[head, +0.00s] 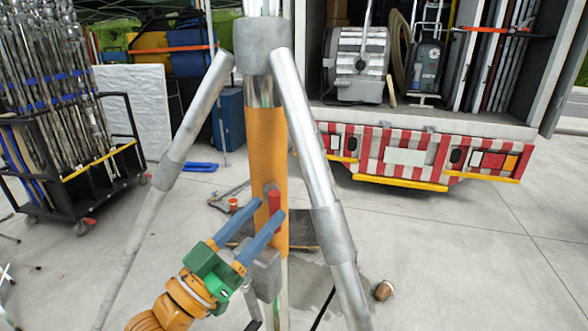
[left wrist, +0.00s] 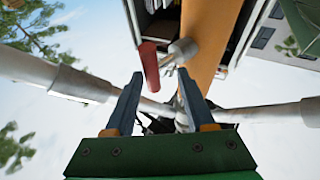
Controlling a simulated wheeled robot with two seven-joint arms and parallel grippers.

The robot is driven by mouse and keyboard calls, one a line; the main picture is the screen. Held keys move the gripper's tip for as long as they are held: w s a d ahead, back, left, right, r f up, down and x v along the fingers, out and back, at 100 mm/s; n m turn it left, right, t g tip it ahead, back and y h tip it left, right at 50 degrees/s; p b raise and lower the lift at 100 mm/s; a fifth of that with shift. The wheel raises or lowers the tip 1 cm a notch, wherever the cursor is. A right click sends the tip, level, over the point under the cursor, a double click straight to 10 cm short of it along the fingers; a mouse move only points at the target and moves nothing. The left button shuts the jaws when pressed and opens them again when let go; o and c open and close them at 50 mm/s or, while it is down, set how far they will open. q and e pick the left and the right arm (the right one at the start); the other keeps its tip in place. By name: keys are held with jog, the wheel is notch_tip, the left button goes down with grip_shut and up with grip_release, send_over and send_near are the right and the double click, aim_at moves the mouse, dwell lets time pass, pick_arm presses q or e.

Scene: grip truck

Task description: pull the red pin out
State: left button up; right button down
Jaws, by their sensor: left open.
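The red pin (head: 274,199) sticks out from the orange column (head: 266,145) of a metal tripod stand, beside a grey knob. In the left wrist view the red pin (left wrist: 149,66) shows as a red grip just beyond my fingertips, nearer the left finger, with a grey cylindrical fitting (left wrist: 183,51) to its right. My left gripper (head: 269,209) is open, its two blue fingers pointing up at the column. In the left wrist view the gripper (left wrist: 160,76) has nothing clearly between its fingers; contact with the pin cannot be told. My right gripper is out of view.
The tripod's silver legs (head: 302,125) spread on both sides of the column. A black cart (head: 100,175) with metal stands is at the left. A truck with a red-and-white bumper (head: 425,155) is behind at the right. The concrete floor at right is mostly clear.

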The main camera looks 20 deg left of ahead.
aim_at(280, 199)
pick_arm(q)
jog(key=w+d+r+p, duration=0.2)
jog(key=r, duration=0.1)
jog(key=shift+w+d+r, duration=0.1)
jog(key=shift+d, duration=0.2)
jog(key=shift+w+d+r, duration=0.1)
jog(key=shift+w+d, duration=0.3)
jog(key=shift+w, duration=0.7)
jog(key=shift+a+f, duration=0.15)
jog(key=shift+f, duration=0.05)
jog(key=shift+s+r, duration=0.1)
grip_shut()
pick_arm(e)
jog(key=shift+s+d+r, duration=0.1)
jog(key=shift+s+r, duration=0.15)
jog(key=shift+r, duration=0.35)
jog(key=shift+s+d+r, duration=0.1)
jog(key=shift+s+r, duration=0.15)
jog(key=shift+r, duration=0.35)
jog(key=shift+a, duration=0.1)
